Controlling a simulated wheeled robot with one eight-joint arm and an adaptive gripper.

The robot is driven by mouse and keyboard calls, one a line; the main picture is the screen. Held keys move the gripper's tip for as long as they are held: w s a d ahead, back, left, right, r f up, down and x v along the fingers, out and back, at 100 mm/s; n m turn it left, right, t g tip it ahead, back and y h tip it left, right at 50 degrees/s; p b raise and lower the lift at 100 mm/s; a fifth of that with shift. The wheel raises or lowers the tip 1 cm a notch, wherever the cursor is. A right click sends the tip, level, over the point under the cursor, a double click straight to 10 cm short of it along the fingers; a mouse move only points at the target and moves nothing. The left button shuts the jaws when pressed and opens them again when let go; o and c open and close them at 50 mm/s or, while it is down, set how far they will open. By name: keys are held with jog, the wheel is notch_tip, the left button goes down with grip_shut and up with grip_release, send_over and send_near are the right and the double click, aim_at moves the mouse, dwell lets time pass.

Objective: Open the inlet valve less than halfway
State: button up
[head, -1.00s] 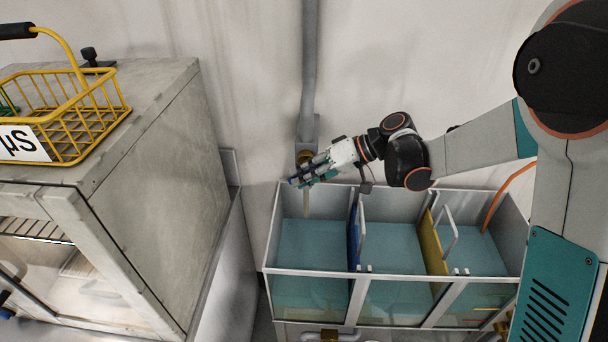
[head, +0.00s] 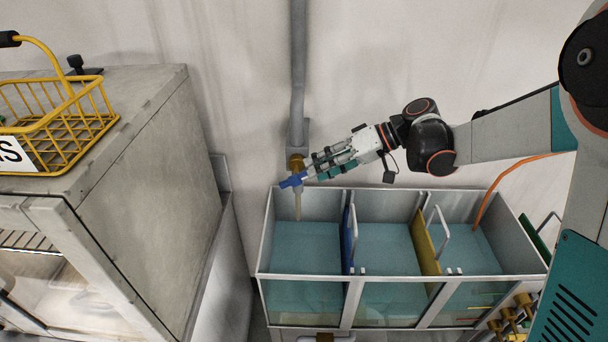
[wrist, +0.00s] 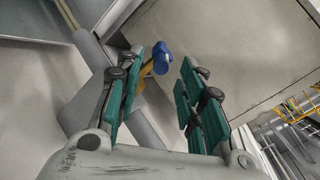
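The inlet valve is a brass body (head: 295,163) on the grey wall pipe, with a blue handle (head: 292,181) and a pale spout (head: 298,207) pointing down over the left compartment of the tank. The handle sticks out to the lower left in the head view. My gripper (head: 309,172) is just right of the handle, fingers pointing at it. In the wrist view my gripper (wrist: 173,60) is open, its two teal-padded fingers apart and empty.
The tank (head: 400,275) has three compartments of bluish liquid, with a blue divider (head: 349,240) and a yellow divider (head: 426,243). A grey cabinet (head: 145,170) with a yellow basket (head: 60,125) on top stands left. Wall lies close behind the valve.

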jog(key=shift+v, duration=2.2)
jog(key=s+d+m+t+h, duration=0.3)
jog(key=s+d, duration=0.5)
jog(key=s, duration=0.3)
jog(key=s+d+m+t+h, duration=0.4)
jog(key=s+d+h, duration=0.4)
jog(key=s, duration=0.3)
jog(key=shift+s+d+r+t+h, duration=0.2)
jog(key=shift+s+d+t+h, duration=0.15)
jog(key=shift+d, duration=0.45)
